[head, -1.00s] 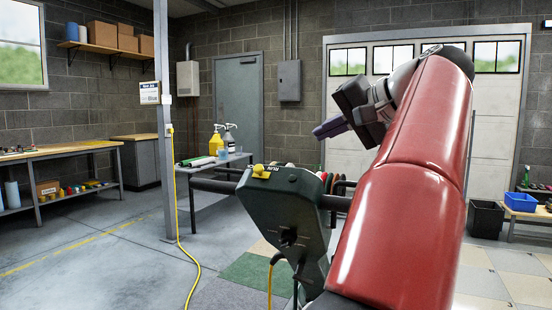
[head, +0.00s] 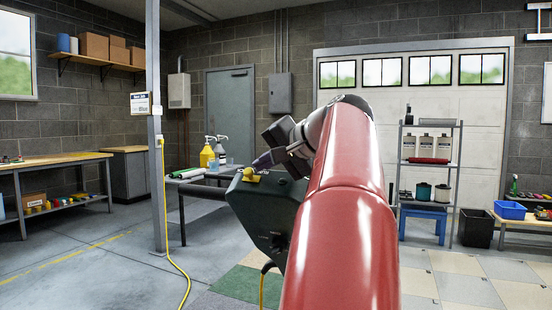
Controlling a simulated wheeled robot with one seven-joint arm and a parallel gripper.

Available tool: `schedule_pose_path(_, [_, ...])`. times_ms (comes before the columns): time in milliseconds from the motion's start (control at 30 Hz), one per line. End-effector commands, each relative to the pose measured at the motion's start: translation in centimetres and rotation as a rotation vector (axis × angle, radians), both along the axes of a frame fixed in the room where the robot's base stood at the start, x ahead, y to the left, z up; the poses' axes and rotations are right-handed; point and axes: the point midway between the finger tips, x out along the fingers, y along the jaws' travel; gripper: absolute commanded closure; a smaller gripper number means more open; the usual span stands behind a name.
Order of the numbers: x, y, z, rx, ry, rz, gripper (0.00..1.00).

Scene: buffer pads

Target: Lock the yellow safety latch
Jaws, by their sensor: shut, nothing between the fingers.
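The yellow safety latch (head: 250,175) sits on top of the dark green machine housing (head: 262,215), left of my red arm. My gripper (head: 258,163) is shut and empty. Its purple-grey fingers point down and left, and their tips appear just above and right of the latch in the picture. I cannot tell whether they touch it. My arm hides the right part of the housing.
A yellow cable (head: 175,262) runs from a grey post (head: 155,120) across the floor. A small table (head: 205,172) with bottles stands behind the housing. A shelf rack (head: 430,170) and a black bin (head: 476,228) stand to the right. The tiled floor at front right is clear.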

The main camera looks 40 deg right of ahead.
Motion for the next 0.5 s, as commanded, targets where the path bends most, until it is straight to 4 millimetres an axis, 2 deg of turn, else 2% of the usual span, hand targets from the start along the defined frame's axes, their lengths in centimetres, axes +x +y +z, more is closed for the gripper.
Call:
schedule_pose_path(333, [0.1, 0.1, 0.0, 0.0, 0.0, 0.0, 1.0])
schedule_pose_path(500, [1.3, 0.7, 0.1, 0.001, 0.0, 0.004, 1.0])
